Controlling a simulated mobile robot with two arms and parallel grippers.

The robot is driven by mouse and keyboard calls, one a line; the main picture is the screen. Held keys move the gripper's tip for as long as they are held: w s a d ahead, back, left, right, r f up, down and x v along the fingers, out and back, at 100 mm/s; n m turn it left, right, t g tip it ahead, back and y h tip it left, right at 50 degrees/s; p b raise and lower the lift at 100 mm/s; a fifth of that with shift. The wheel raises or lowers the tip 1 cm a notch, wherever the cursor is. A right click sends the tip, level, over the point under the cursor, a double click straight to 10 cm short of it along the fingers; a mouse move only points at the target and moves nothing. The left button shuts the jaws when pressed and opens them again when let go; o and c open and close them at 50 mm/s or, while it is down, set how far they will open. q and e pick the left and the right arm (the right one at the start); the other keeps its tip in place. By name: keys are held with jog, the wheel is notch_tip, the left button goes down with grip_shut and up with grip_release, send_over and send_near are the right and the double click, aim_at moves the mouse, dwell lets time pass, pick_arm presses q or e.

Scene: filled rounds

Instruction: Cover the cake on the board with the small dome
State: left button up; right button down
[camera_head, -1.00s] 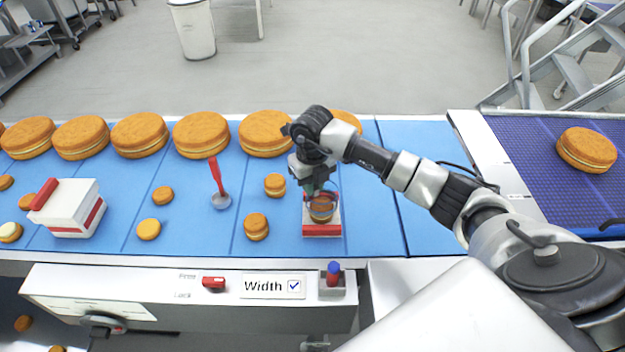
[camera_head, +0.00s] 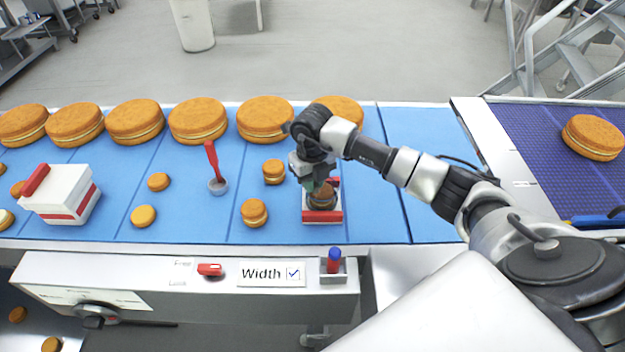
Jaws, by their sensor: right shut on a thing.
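The board (camera_head: 322,217) is a small pale plate with red bars at its front and back edges, lying on the blue belt. A small brown layered cake (camera_head: 323,197) sits on it. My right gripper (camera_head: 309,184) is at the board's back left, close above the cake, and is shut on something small. This appears to be a clear small dome around the cake, but its outline is very faint. I cannot tell whether its rim touches the board. The gripper and wrist hide part of the board's back. My left gripper is out of view.
Small filled rounds (camera_head: 255,212) stand left of the board. Large rounds (camera_head: 265,119) line the back. The belt right of the board is clear.

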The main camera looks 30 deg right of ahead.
jog(key=shift+f+b, duration=0.25)
jog(key=shift+b, duration=0.1)
dwell(0.7)
jog(key=c, duration=0.5)
grip_release()
jog(key=shift+r+p, duration=2.3)
jog(key=shift+r, duration=1.25)
jog(key=shift+f, duration=0.1)
